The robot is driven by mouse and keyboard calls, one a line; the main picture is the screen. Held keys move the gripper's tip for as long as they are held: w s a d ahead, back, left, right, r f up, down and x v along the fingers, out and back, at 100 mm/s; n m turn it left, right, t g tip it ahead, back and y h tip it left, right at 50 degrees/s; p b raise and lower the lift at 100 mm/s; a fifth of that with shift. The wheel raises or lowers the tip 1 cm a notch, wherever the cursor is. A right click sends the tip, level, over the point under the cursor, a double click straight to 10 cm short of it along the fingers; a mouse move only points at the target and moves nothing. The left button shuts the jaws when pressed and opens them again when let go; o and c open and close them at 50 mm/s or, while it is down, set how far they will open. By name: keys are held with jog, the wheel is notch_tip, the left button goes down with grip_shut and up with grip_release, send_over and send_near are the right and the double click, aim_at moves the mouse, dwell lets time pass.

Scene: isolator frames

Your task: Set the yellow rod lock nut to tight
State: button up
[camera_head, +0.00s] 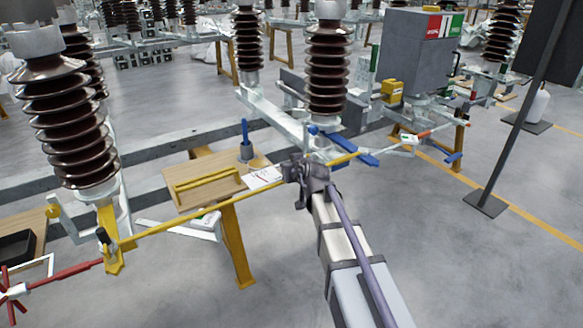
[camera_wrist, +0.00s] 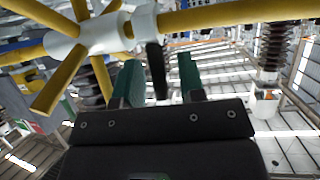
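The yellow rod (camera_head: 200,213) runs diagonally across the head view, passing my gripper (camera_head: 306,176). In the wrist view, the yellow rod (camera_wrist: 222,15) crosses the top, with a white hub (camera_wrist: 98,33) carrying several yellow spokes. Beside the hub is a white collar (camera_wrist: 145,20), with a dark lever (camera_wrist: 156,70) hanging from it; this looks like the lock nut. My gripper (camera_wrist: 157,82) is open, its green-padded fingers on either side of the lever, with a visible gap on the right. Whether the left finger touches it is unclear. In the head view my gripper hides the hub.
A wooden table (camera_head: 205,163) with a tray (camera_head: 207,188) and a white paper (camera_head: 262,178) stands behind the rod. Brown insulators (camera_head: 68,125) and a grey cabinet (camera_head: 415,55) stand behind.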

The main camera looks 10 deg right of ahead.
jog(key=p+v, duration=0.4)
jog(key=v, duration=0.7)
jog(key=shift+p, duration=0.3)
jog(key=shift+f, duration=0.1)
